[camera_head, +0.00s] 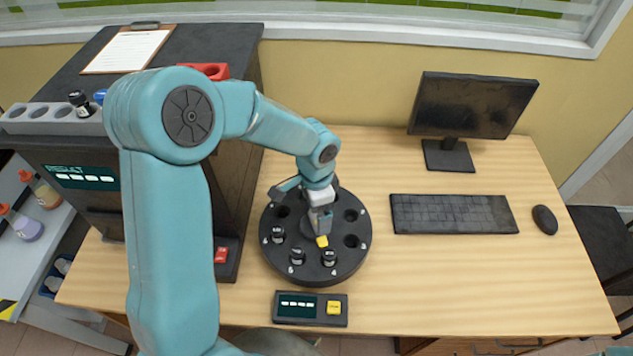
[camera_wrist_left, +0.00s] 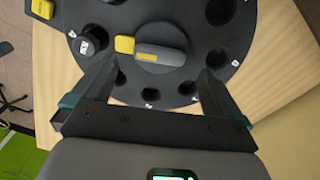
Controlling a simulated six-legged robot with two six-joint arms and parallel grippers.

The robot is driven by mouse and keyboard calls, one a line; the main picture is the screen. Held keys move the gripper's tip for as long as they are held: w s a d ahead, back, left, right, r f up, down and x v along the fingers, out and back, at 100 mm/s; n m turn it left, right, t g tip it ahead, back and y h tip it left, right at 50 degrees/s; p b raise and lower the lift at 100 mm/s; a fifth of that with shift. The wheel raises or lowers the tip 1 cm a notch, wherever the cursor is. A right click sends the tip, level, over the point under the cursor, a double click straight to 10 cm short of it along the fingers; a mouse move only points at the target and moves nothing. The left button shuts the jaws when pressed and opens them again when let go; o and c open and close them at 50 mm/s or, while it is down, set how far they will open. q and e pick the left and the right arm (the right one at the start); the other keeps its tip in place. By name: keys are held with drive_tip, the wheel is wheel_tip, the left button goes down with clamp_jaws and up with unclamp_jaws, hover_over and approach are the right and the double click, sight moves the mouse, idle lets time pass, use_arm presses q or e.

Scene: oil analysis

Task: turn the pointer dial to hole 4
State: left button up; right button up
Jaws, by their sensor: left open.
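The dial is a round black disc (camera_head: 345,270) on the table, with a ring of numbered holes. It also fills the top of the left wrist view (camera_wrist_left: 190,12). Its grey pointer (camera_wrist_left: 160,52) has a yellow tip (camera_wrist_left: 124,45), which shows in the head view (camera_head: 322,241) toward the front of the disc. The hole numbers are too small to read surely. My left gripper (camera_head: 320,205) is over the dial's middle. In the left wrist view its open fingers (camera_wrist_left: 160,70) are wide apart, with the pointer ahead between them and nothing held. My right gripper is out of view.
Black-capped vials (camera_head: 297,256) sit in the front holes. A small display box (camera_head: 296,306) with a yellow button (camera_head: 334,307) lies in front. The dark analyser (camera_head: 240,150) with a red switch (camera_head: 221,255) stands left. A keyboard (camera_head: 453,214) and monitor (camera_head: 470,105) are right.

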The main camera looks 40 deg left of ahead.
use_arm(q)
wheel_tip(320, 180, up, 13)
drive_tip(key=shift+f, duration=0.15)
idle(0.4)
